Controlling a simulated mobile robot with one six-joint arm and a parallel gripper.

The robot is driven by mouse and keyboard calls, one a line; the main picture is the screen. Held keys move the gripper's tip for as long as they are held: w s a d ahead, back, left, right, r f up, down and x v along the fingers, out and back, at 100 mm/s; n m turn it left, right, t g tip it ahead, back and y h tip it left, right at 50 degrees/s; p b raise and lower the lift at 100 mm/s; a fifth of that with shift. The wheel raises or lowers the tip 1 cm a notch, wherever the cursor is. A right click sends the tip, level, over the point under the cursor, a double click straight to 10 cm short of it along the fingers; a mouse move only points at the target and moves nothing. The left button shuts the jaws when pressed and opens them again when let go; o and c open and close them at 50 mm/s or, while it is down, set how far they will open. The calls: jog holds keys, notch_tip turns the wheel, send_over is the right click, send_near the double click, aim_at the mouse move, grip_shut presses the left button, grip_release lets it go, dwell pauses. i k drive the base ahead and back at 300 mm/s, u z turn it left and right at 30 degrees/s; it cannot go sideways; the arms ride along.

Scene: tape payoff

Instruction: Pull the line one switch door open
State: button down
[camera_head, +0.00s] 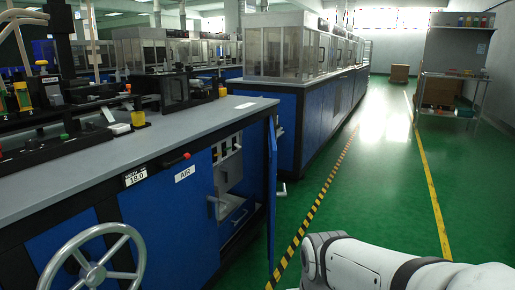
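A blue cabinet door (271,205) stands swung out from the front of the nearest machine, seen almost edge-on. A small pale handle (281,190) sticks out on its right side. Left of the door, the open compartment shows a light panel with switches (228,150) and pale fittings below. I cannot read a label that names this door as line one. My white arm (365,268) enters at the lower right, apart from the door in the picture. My gripper is not visible, so its opening and any contact are hidden.
The grey worktop (190,125) carries black fixtures. A grey handwheel (95,268) is at the lower left. An "AIR" label (185,173) marks the front panel. Another blue machine row (310,115) stands behind. The green floor (365,190) to the right is clear, up to a shelf (450,95).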

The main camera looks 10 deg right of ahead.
aim_at(273, 149)
jog(key=z, duration=0.15)
jog(key=i, duration=1.65)
jog(key=u, duration=0.7)
jog(key=k, duration=0.75)
jog(key=u, duration=0.15)
jog(key=i, duration=0.9)
jog(key=z, duration=0.1)
